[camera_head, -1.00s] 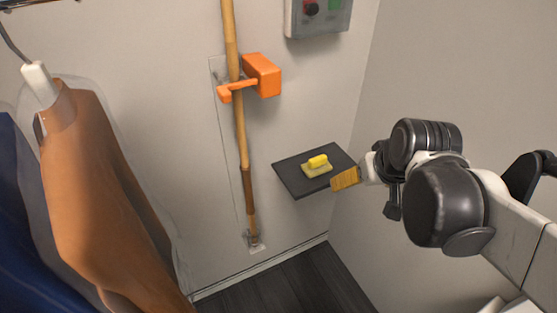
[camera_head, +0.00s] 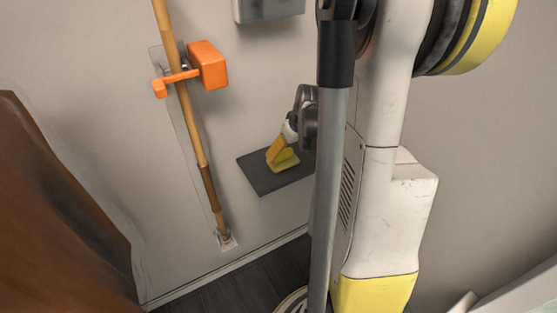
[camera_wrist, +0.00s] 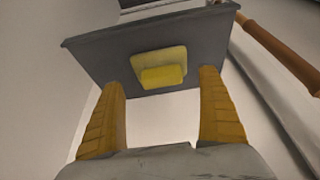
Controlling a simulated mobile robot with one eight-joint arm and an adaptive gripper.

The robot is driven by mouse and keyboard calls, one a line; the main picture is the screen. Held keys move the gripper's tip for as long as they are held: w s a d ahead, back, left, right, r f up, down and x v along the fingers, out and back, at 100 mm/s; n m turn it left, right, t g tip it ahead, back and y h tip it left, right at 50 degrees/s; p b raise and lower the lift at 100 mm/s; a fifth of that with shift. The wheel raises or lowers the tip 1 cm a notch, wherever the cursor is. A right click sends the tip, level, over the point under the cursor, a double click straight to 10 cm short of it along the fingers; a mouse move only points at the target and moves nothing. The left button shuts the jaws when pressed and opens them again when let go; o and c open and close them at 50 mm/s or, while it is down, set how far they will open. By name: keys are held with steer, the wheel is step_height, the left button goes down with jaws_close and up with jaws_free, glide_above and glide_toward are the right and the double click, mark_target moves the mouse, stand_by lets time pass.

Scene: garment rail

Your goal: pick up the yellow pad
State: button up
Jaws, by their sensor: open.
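The yellow pad (camera_head: 286,163) lies on a dark grey shelf (camera_head: 256,174) fixed to the wall. In the wrist view the pad (camera_wrist: 148,59) is a pale yellow plate with a brighter yellow block (camera_wrist: 162,76) on it. My gripper (camera_head: 272,157) is at the pad in the head view and overlaps part of it. In the wrist view my gripper (camera_wrist: 162,90) has its two orange-yellow fingers spread wide, with nothing between them. The pad shows beyond the fingertips, midway between them. I cannot tell whether a finger touches the pad.
A wooden pole (camera_head: 192,120) stands left of the shelf, held by an orange clamp (camera_head: 207,66). A grey box (camera_head: 268,10) is on the wall above. A brown garment (camera_head: 60,220) hangs at the left. My own arm hides the right part of the shelf.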

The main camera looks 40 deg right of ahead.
mark_target(284, 152)
steer(key=b+x, duration=0.1)
steer(key=x, duration=0.1)
steer(key=w+b+x, duration=0.1)
steer(key=x, duration=0.2)
steer(key=shift+w+d+b, duration=0.1)
steer(key=shift+d+b, duration=0.05)
steer(key=shift+b, duration=0.2)
steer(key=shift+r, duration=0.1)
steer(key=shift+c, duration=0.3)
steer(key=c, duration=1.2)
steer(key=shift+r, duration=0.1)
step_height(284, 152, up, 4)
steer(key=p, duration=0.2)
steer(key=shift+r+p, duration=0.2)
steer(key=shift+p, duration=0.1)
steer(key=s+d+r+p, duration=0.1)
steer(key=s+r, duration=0.1)
steer(key=s, duration=0.1)
steer(key=s+d+r+p, duration=0.1)
steer(key=s+r, duration=0.1)
steer(key=s, duration=0.2)
steer(key=s+d+r+p, duration=0.1)
steer(key=s+d+r, duration=0.1)
steer(key=s, duration=0.2)
steer(key=shift+d+r+p, duration=0.1)
steer(key=shift+r+p, duration=0.1)
steer(key=shift+p, duration=0.15)
